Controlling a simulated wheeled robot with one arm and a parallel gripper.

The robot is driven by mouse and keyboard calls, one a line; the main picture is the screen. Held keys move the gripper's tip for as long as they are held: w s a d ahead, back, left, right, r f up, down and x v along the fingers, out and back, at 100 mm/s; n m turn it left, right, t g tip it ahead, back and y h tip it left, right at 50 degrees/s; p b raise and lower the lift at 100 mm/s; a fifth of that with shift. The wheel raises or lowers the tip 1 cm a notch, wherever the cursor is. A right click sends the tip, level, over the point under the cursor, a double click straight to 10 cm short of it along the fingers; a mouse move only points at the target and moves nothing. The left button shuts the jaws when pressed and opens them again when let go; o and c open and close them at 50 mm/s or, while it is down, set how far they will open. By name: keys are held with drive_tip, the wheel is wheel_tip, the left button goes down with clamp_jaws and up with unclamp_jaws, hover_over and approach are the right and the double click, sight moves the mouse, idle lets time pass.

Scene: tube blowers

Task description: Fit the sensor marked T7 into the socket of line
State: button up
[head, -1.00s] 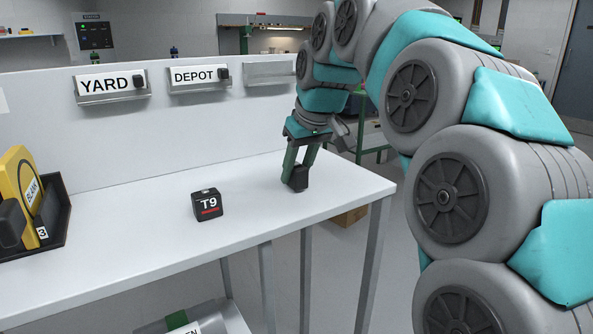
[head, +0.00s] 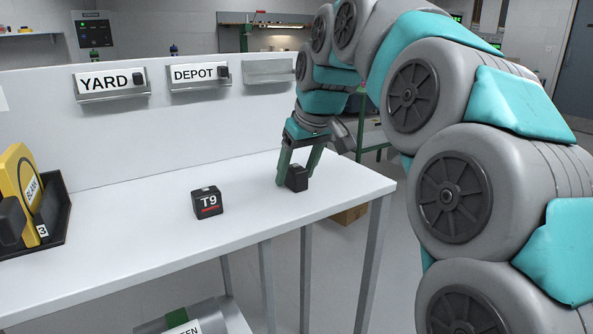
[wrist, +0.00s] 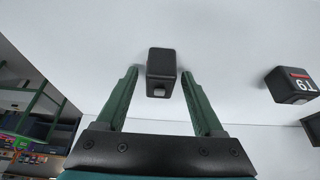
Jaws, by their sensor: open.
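A black cube (head: 298,179) stands on the white bench near its right end, with no readable marking. It also shows in the wrist view (wrist: 161,66), with a small pale knob on its near side. My gripper (head: 298,178) is open, pointing down, one green finger on each side of this cube; in the wrist view (wrist: 160,76) there are gaps on both sides. A second black cube, marked T9 (head: 207,203), sits to the left on the bench and at the right in the wrist view (wrist: 292,86). I see no T7 marking.
On the back panel are holders labelled YARD (head: 105,84) and DEPOT (head: 194,75), each with a dark block at its right, and a blank holder (head: 268,72). A black tray (head: 58,222) with a yellow piece marked BLANK (head: 20,180) stands at the left. The bench between is clear.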

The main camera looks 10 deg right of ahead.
drive_tip(key=v, duration=1.2)
